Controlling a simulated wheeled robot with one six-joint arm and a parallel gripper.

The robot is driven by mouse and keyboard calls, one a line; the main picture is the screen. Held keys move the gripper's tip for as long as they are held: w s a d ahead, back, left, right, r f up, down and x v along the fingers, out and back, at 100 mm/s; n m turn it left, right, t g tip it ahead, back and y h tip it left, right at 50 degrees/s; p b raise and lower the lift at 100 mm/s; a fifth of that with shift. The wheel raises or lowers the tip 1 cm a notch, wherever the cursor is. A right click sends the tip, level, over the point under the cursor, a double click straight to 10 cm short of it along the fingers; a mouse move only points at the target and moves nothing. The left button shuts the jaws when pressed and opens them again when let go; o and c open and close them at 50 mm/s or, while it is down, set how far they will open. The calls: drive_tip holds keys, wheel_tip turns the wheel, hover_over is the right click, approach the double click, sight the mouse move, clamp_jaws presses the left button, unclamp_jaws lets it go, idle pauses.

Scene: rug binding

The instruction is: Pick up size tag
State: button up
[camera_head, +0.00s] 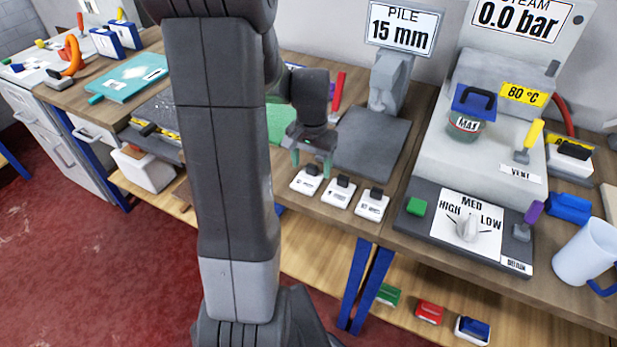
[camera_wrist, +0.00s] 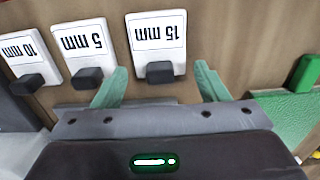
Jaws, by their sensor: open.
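Three white size tags with black grip blocks lie in a row on the wooden bench. The wrist view shows their print upside down: a 15 mm tag (camera_wrist: 158,33), a 5 mm tag (camera_wrist: 83,42) and a 10 mm tag (camera_wrist: 22,52). The 15 mm tag appears to be the leftmost one (camera_head: 306,183) in the head view. My gripper (camera_head: 311,163) is open and empty above that tag. In the wrist view its two green fingers (camera_wrist: 160,73) stand on either side of the 15 mm tag's black block, with a gap on both sides. Fingertip height above the bench is hard to tell.
A grey press with a "PILE 15 mm" display (camera_head: 403,27) stands behind the tags. A steam unit with a HIGH/MED/LOW dial (camera_head: 467,228) is to the right. A green block (camera_wrist: 307,73) lies beside the 15 mm tag in the wrist view. Bare bench lies before the tags.

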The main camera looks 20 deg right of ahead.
wheel_tip(320, 180, down, 2)
drive_tip(key=c, duration=0.8)
drive_tip(key=shift+o, duration=0.2)
